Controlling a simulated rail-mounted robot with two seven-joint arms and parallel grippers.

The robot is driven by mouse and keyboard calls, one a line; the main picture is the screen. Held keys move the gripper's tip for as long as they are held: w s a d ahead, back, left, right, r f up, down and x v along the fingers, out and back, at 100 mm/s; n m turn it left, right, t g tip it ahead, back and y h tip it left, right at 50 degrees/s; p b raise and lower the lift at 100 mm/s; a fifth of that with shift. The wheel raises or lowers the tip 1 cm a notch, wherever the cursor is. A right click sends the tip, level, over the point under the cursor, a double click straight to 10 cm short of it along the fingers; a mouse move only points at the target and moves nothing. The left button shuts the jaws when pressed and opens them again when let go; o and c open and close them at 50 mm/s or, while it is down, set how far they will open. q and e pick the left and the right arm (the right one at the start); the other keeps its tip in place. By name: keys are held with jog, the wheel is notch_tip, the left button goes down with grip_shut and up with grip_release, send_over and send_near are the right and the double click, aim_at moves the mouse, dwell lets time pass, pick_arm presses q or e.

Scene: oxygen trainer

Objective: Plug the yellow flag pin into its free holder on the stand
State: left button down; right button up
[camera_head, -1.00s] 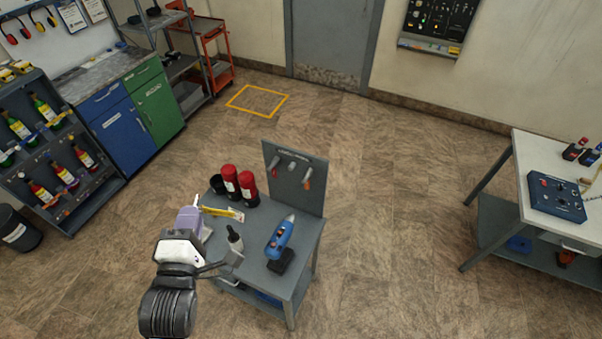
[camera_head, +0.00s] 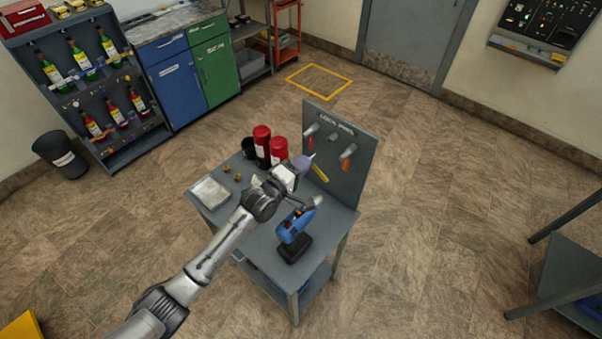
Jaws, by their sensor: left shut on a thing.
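The stand is an upright grey board (camera_head: 356,181) headed "LOCK PINS" on the small grey cart. Two of its holders carry flagged pins, a red-orange one (camera_head: 310,141) at left and an orange one (camera_head: 345,164) at right. Between them a grey holder (camera_head: 332,137) shows no flag. My left gripper (camera_head: 309,161) is shut on the yellow flag pin (camera_head: 320,172) in front of the board, below the holders. The yellow flag hangs at a slant. The pin's shaft is mostly hidden, and I cannot tell whether it touches the board. My right gripper is out of view.
On the cart (camera_head: 262,236), red-capped bottles (camera_head: 279,150) and a black cup (camera_head: 248,147) stand behind my arm. A blue drill (camera_head: 295,231) stands at the front. A pale tray (camera_head: 211,193) and small brass pieces (camera_head: 237,177) lie at left.

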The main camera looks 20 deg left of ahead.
pick_arm(q)
jog(key=shift+w+a+f, duration=0.15)
jog(key=shift+a+f, duration=0.05)
jog(key=shift+f, duration=0.1)
jog(key=shift+r+p, duration=0.1)
jog(key=shift+p, duration=0.2)
jog(key=shift+w+d+f+b, duration=0.15)
jog(key=shift+w+f+b, duration=0.05)
jog(key=shift+w+b, duration=0.25)
jog(key=shift+b+x, duration=1.2)
jog(key=shift+x, duration=1.3)
jog(key=shift+r, duration=0.1)
